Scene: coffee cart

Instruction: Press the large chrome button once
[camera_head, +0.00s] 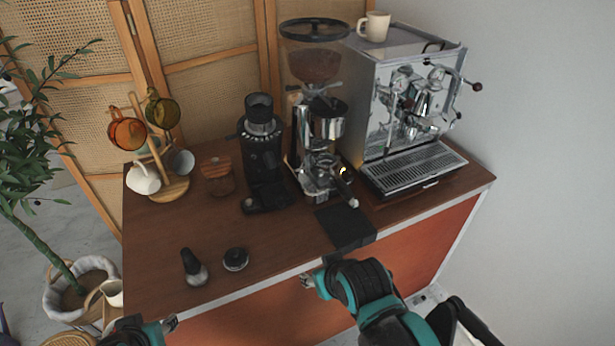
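A chrome espresso machine (405,105) stands at the right end of the wooden counter. Chrome knobs, a group head and black-tipped levers show on its front. A chrome grinder (325,130) with a dark bean hopper stands to its left. I cannot make out for certain which part is the large chrome button. My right gripper (307,281) is at the counter's front edge, below and left of the black mat, apart from both machines. My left gripper (171,322) is at the lower left, near the front edge. Both are small in view, and their finger gaps are unclear.
A black grinder (262,155), wooden-lidded jar (217,178) and mug tree (170,185) stand at the back left. A tamper (194,268) and a round black tool (235,259) sit in front. A black mat (345,227) lies at the front edge. A cup (375,26) tops the espresso machine.

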